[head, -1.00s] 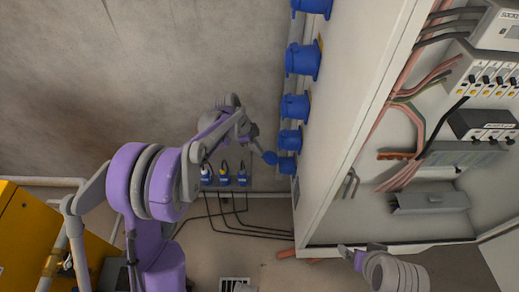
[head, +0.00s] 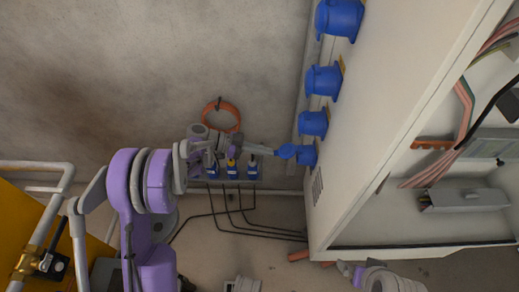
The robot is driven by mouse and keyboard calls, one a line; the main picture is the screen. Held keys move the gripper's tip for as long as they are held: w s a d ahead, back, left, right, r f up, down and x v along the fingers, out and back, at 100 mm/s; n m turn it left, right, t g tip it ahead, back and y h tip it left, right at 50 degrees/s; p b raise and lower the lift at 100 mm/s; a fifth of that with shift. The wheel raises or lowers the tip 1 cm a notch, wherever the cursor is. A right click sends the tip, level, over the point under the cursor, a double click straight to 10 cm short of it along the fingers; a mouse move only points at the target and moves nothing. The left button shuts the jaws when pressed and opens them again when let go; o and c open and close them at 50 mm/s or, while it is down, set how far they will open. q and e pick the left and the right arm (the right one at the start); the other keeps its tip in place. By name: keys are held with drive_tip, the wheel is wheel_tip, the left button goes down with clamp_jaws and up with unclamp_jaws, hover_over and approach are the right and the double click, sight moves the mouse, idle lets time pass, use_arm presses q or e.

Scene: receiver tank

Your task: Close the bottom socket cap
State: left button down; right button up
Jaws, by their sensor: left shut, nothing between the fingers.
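The bottom socket (head: 308,154) is the lowest of a column of blue sockets on the cabinet's left side. Its blue cap (head: 286,151) is at the socket's left, mouth side, very near it; I cannot tell whether it sits flush. My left gripper (head: 272,150) is shut and empty, with its fingertips at the cap's left side, touching or almost touching it. My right gripper (head: 347,268) is low in the picture, below the cabinet's front edge; its fingers are too small to read.
More blue sockets (head: 323,82) sit above on the same cabinet wall (head: 390,100). The cabinet is open at the right, showing wires and a grey box (head: 465,198). Blue plugs (head: 232,170) with black cables and an orange hose coil (head: 221,114) are at the back wall.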

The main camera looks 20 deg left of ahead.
use_arm(q)
drive_tip(key=w+d+f+t+h+b, duration=0.1)
drive_tip(key=w+d+f+h+b, duration=0.1)
drive_tip(key=d+f+b, duration=0.4)
drive_tip(key=shift+d+f+h, duration=0.35)
drive_tip(key=shift+f+h, duration=0.25)
drive_tip(key=shift+f, duration=0.6)
use_arm(e)
wheel_tip(320, 180, down, 8)
drive_tip(key=shift+w+a+f, duration=0.2)
drive_tip(key=shift+w, duration=0.25)
use_arm(q)
drive_tip(key=p+v, duration=0.1)
drive_tip(key=v, duration=0.9)
drive_tip(key=shift+a, duration=0.35)
use_arm(e)
drive_tip(key=shift+s+r, duration=0.1)
drive_tip(key=shift+r, duration=0.7)
use_arm(q)
drive_tip(key=shift+s, duration=0.1)
